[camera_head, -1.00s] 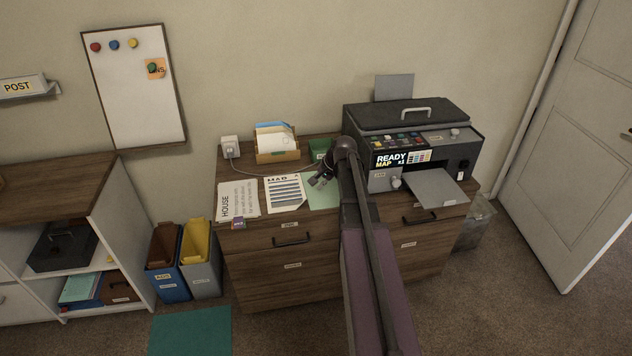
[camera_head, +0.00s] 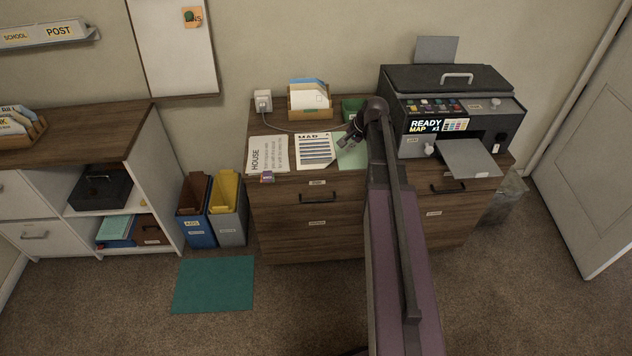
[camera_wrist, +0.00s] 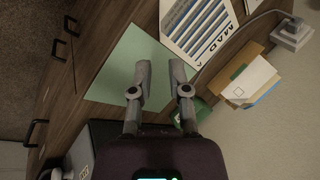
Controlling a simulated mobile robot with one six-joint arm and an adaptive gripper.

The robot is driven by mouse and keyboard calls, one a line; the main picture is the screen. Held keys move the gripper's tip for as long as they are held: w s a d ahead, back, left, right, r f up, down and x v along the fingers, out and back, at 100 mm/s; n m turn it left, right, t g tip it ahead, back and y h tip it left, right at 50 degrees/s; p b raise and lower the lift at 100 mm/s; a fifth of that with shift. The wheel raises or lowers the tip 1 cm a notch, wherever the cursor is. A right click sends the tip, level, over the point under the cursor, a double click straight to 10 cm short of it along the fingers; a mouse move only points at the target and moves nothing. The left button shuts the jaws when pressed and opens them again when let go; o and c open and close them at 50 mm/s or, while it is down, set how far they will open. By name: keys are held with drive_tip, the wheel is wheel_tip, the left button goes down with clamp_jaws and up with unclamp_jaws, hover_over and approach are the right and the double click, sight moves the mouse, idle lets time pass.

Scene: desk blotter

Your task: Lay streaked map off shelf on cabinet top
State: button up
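A white map sheet headed MAP with dark blue streaks (camera_head: 315,152) lies flat on the wooden cabinet top (camera_head: 283,122), between a HOUSE sheet and a green sheet. It also shows at the top of the wrist view (camera_wrist: 196,28). My gripper (camera_head: 350,140) hangs over the green sheet (camera_head: 353,158), just right of the map. In the wrist view my gripper (camera_wrist: 161,70) has its two fingers apart with nothing between them, and the map is clear of them. A wall shelf marked SCHOOL and POST (camera_head: 48,36) is at upper left; no map is visible on it.
The printer (camera_head: 452,105) stands on the cabinet's right. The HOUSE sheet (camera_head: 268,153) lies left of the map. An envelope tray (camera_head: 309,103), a plug adapter (camera_head: 263,97) with its cable and a green container (camera_head: 351,108) are behind. Blue (camera_head: 195,210) and grey (camera_head: 229,210) bins stand at left.

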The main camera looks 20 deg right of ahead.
drive_tip(key=s+a+f+n+g+h, duration=0.1)
drive_tip(key=s+a+n+g, duration=0.1)
drive_tip(key=s+a+n, duration=0.3)
drive_tip(key=s+a+f+n+g+h, duration=0.1)
drive_tip(key=s+a+n, duration=0.5)
drive_tip(key=s+a, duration=0.8)
drive_tip(key=a+g, duration=0.1)
drive_tip(key=a, duration=0.3)
drive_tip(key=shift+a+n+g+h, duration=0.3)
drive_tip(key=shift+a, duration=0.05)
